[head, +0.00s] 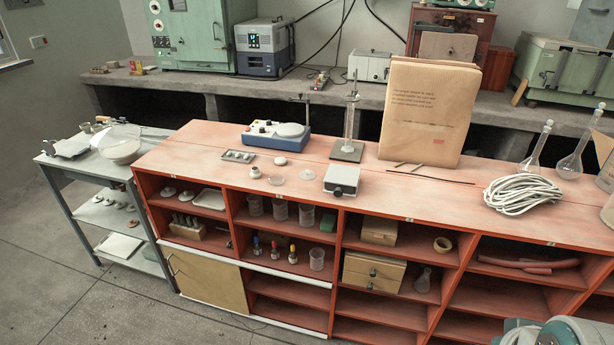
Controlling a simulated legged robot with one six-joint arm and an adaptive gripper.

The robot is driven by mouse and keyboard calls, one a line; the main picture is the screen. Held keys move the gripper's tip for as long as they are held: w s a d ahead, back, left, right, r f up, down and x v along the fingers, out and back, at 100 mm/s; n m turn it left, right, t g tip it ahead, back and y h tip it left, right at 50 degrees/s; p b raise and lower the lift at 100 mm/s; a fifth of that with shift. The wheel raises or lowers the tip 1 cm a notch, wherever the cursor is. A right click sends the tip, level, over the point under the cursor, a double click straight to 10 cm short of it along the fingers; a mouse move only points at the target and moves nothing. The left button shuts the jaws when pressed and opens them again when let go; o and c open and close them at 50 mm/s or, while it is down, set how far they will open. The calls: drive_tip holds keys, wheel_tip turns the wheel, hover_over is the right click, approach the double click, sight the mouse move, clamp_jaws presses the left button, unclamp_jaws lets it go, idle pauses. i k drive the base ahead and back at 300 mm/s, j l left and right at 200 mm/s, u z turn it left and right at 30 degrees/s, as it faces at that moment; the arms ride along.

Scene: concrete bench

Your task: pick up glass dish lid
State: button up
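Two small round pieces lie on the red bench top (215,145), in front of the blue-and-white instrument. One is a pale, flat disc (307,174), and the other is a clear, low disc (276,180). Either could be the glass dish lid; at this size I cannot tell which is the lid and which is a dish. They lie apart from each other. A small white pot (255,172) stands left of them, and a white round piece (280,161) lies behind. My gripper is not in view.
A grey box device (341,180) stands close right of the discs. Behind are a blue-and-white instrument (276,136) and a cylinder on a stand (350,118). A brown paper bag (428,110), coiled white cable (523,193) and glass flasks (575,160) stand right. The floor in front is clear.

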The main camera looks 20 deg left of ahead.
sight(307, 175)
drive_tip(key=i+j, duration=0.4)
drive_tip(key=j, duration=0.15)
drive_tip(key=i+j, duration=0.85)
drive_tip(key=j, duration=0.25)
drive_tip(key=j+u, duration=0.05)
